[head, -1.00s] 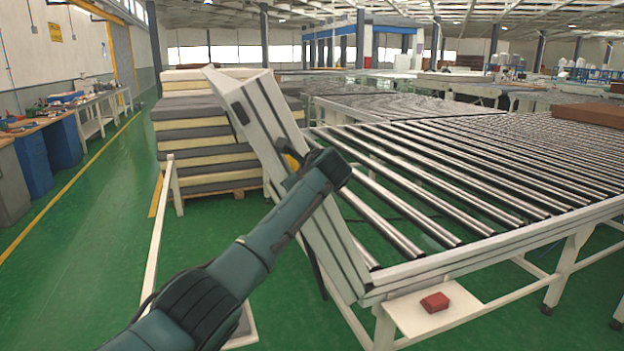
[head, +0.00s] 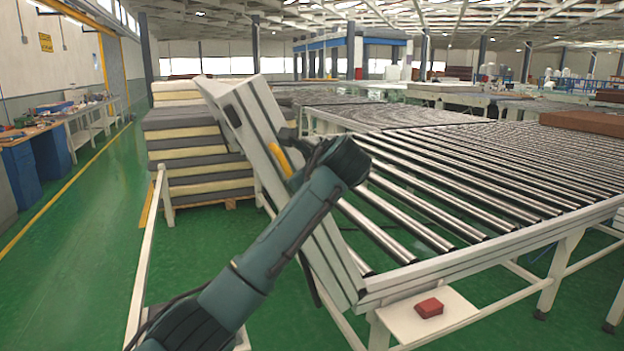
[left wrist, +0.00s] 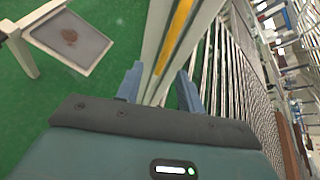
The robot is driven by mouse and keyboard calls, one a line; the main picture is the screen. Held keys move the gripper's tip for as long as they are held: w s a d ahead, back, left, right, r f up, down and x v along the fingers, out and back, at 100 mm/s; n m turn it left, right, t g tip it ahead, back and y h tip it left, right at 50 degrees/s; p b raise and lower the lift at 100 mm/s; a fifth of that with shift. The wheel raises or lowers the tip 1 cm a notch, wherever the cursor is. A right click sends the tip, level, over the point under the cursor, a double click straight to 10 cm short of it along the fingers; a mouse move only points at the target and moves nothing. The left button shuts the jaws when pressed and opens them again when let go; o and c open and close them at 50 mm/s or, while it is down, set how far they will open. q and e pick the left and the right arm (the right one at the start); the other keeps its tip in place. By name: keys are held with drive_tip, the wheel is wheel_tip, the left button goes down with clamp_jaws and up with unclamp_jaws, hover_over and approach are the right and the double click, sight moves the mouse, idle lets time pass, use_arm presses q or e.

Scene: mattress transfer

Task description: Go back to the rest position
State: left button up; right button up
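My left arm comes in from the lower left in the head view, and its wrist is in front of the tilted grey-white panel (head: 236,115) at the end of the roller conveyor. The arm hides the left gripper's fingers in the head view. In the left wrist view my left gripper (left wrist: 158,84) has its two blue fingers spread apart. The panel edge with a yellow strip (left wrist: 174,35) shows beyond and between the fingers. Nothing is clearly held, and I cannot tell whether the fingers touch the panel. My right gripper is not in view.
The roller conveyor (head: 470,180) fills the right side. A red block (head: 429,307) lies on a small white shelf (head: 455,314) at its near corner. Stacked mattresses (head: 190,140) stand behind the panel. A workbench (head: 75,117) lines the left wall. Green floor between is clear.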

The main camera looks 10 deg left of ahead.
use_arm(q)
drive_tip(key=s+d+f+n+h, duration=0.1)
drive_tip(key=s+f+n+h, duration=0.15)
drive_tip(key=f, duration=0.85)
drive_tip(key=s+f+n+g+h, duration=0.15)
drive_tip(key=s+f, duration=0.25)
drive_tip(key=f, duration=0.7)
drive_tip(key=s+d+f+n+t+h, duration=0.1)
drive_tip(key=s+f+n+h, duration=0.2)
drive_tip(key=f, duration=0.8)
drive_tip(key=s+a+f+n+h, duration=0.1)
drive_tip(key=s+f+n, duration=0.5)
drive_tip(key=s+f, duration=0.45)
drive_tip(key=s+a+n, duration=0.1)
drive_tip(key=s+n, duration=0.3)
drive_tip(key=s, duration=0.5)
drive_tip(key=s+a+f+n+h, duration=0.1)
drive_tip(key=s+n, duration=0.3)
drive_tip(key=s, duration=0.6)
drive_tip(key=shift+a, duration=0.75)
